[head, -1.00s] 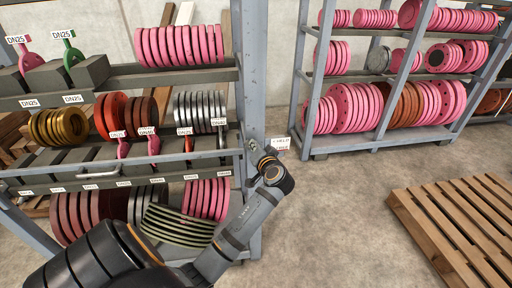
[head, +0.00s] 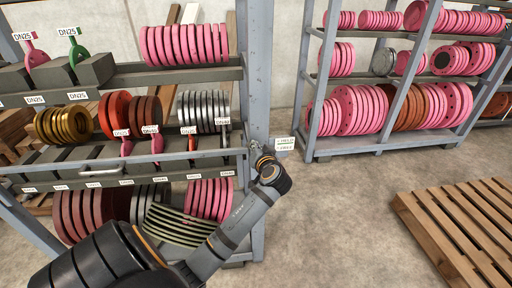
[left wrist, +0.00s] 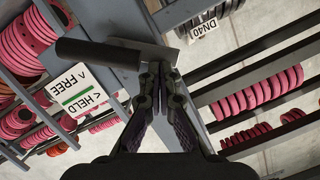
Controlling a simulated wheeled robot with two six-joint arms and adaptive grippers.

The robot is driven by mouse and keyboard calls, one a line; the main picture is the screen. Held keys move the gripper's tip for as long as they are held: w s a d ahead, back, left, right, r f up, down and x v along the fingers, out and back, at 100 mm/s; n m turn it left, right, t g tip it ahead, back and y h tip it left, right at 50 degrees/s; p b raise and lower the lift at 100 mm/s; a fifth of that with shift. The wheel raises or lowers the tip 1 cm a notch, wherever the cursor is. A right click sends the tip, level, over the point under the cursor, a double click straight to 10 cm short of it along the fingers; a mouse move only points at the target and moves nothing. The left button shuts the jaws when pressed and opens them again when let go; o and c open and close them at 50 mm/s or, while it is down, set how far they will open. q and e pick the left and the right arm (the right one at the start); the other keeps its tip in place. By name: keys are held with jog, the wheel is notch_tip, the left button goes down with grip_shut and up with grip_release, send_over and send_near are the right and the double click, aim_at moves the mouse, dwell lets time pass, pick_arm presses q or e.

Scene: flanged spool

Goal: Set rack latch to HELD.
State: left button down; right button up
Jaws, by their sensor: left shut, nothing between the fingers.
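The rack latch shows in the left wrist view as a dark round handle (left wrist: 98,54) on a grey metal plate. A white label (left wrist: 78,92) beside it reads FREE and HELD with arrows, with a green band by HELD. The label also shows small on the rack post in the head view (head: 285,144). My left gripper (left wrist: 160,70) is shut and empty, its fingertips close beside the handle's plate end; I cannot tell whether they touch. In the head view my left gripper (head: 257,149) is at the post, where the latch is too small to read. My right gripper is not in view.
The near rack's post (head: 257,70) stands right by the gripper. A second rack (head: 390,145) stands behind, a wooden pallet (head: 460,225) at right. Floor between is clear.

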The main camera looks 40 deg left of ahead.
pick_arm(q)
jog(key=shift+s+a+f+n+h+b, duration=0.35)
jog(key=shift+n+b, duration=0.3)
jog(key=shift+n, duration=0.25)
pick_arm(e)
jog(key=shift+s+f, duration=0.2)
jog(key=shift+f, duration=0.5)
pick_arm(q)
jog(key=shift+s+a+f+n+t+h+b, duration=0.2)
jog(key=shift+s+f+n+t+h+b, duration=0.15)
jog(key=shift+n+b, duration=0.4)
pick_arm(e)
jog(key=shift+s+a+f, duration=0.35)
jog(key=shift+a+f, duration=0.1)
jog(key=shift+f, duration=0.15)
pick_arm(q)
jog(key=shift+s+a+f, duration=0.1)
jog(key=shift+a+f, duration=0.05)
jog(key=shift+f, duration=0.15)
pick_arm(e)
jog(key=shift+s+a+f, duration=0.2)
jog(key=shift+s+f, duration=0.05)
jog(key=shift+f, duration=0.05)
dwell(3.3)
